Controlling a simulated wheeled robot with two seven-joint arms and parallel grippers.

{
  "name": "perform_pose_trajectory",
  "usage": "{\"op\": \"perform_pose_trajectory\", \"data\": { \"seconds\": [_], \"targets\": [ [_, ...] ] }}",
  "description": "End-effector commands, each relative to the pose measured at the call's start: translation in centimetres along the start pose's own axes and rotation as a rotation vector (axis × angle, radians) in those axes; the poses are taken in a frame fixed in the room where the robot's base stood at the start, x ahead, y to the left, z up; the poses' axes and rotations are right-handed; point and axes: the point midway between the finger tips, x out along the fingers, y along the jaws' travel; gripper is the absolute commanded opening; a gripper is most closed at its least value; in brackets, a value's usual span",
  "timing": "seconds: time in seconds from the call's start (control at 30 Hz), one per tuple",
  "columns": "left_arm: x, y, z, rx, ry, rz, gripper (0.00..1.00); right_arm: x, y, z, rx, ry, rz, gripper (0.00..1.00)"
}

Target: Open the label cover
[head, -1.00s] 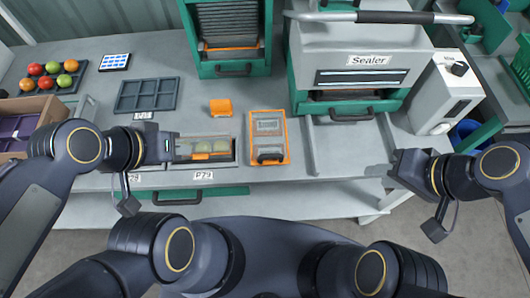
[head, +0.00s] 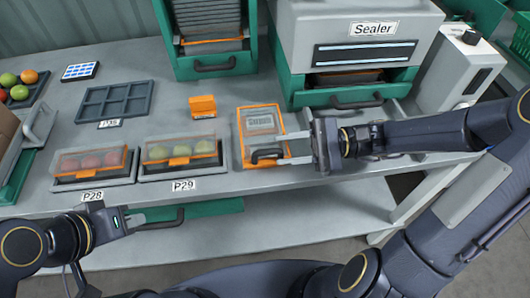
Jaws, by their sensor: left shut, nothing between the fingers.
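The label cover (head: 263,123) is a clear lid in an orange frame, lying flat and closed on the bench, with a pale label under it. A black handle (head: 268,154) is at its front edge. My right gripper (head: 281,149) comes from the right with its fingers spread, one farther back and one nearer the front. Its fingertips are at the right end of the handle; I cannot tell whether they touch it. My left gripper (head: 140,220) is shut and empty, below the bench's front edge at the lower left.
Two lidded punnets stand left of the cover: red tomatoes marked P28 (head: 92,160) and green ones marked P29 (head: 180,150). An orange block (head: 203,106) and an empty grey tray (head: 115,102) lie behind. The sealer (head: 357,60) stands at the back right.

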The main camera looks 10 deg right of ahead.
Motion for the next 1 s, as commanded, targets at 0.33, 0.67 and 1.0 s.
{"op": "perform_pose_trajectory", "data": {
  "seconds": [0.33,0.67,1.0],
  "targets": [
    [0.3,-0.1,0.1,0.0,0.0,0.0,0.0,4.3,0.1,0.0,0.0,0.0,0.003,0.34],
    [0.3,-0.1,0.2,0.0,0.0,0.0,0.0,4.5,0.1,0.0,0.0,0.002,0.002,0.3],
    [0.3,-0.1,0.2,0.0,0.0,0.0,0.0,4.5,0.1,0.0,-0.001,0.002,0.003,0.0]
  ]
}}
